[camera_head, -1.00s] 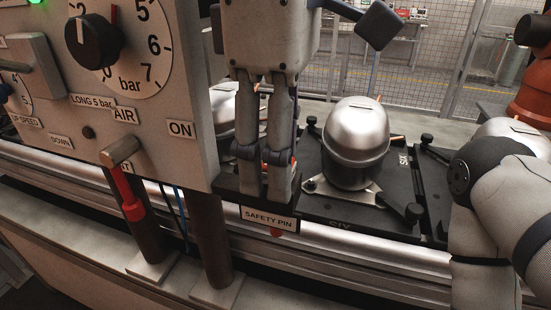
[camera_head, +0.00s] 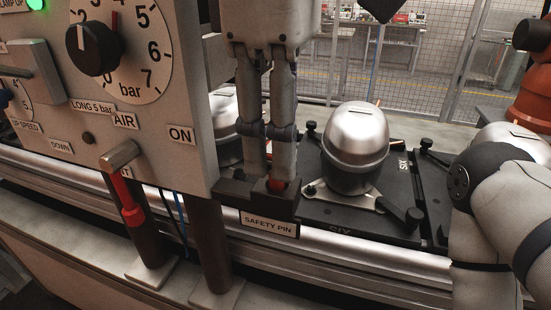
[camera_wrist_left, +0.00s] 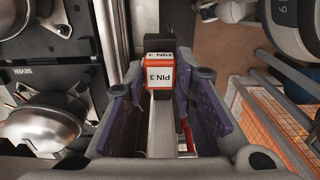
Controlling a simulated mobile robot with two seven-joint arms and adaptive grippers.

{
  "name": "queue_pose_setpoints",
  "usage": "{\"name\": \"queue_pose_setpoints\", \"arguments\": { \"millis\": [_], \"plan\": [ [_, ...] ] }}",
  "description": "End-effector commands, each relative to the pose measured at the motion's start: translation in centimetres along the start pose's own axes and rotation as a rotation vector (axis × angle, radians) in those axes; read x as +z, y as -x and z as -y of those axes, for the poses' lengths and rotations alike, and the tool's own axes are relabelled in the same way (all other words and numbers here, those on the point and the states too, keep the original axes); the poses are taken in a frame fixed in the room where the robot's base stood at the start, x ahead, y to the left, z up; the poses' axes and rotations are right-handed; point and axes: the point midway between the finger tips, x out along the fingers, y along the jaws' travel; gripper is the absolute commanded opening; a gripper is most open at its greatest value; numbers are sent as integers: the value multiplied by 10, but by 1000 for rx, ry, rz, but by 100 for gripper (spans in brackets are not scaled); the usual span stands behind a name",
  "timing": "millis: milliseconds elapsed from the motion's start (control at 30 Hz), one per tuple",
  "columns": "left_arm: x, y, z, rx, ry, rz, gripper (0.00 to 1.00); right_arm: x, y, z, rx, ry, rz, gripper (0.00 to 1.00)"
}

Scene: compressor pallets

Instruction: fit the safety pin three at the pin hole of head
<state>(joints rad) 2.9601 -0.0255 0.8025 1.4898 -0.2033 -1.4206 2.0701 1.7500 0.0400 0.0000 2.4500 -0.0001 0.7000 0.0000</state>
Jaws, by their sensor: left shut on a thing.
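Safety pin three shows in the left wrist view as a red-edged block with a white "PIN 3" label (camera_wrist_left: 160,77), between the purple-padded fingers of my left gripper (camera_wrist_left: 162,92). In the head view my left gripper (camera_head: 266,182) points down at the black holder (camera_head: 232,188) with the "SAFETY PIN" sign (camera_head: 269,224). It is shut on the pin, whose red part (camera_head: 277,184) shows at the fingertips just above the holder. Whether the pin's lower end is clear of the holder is hidden. The pin hole of the head cannot be made out. My right gripper is not in view.
The grey control panel (camera_head: 190,90) with gauge and knob stands close left of my left gripper. A silver compressor (camera_head: 357,140) sits on a black pallet (camera_head: 335,222) to the right. A red-handled lever (camera_head: 128,195) hangs under the panel. My right arm fills the right side.

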Motion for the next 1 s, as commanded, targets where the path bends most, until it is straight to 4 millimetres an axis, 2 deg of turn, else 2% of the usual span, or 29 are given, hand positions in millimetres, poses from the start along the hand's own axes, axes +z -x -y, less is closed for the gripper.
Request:
{"name": "queue_pose_setpoints", "arguments": {
  "millis": [1000],
  "plan": [
    [0,39,0,2,0,0,0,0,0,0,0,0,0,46]
  ]
}}
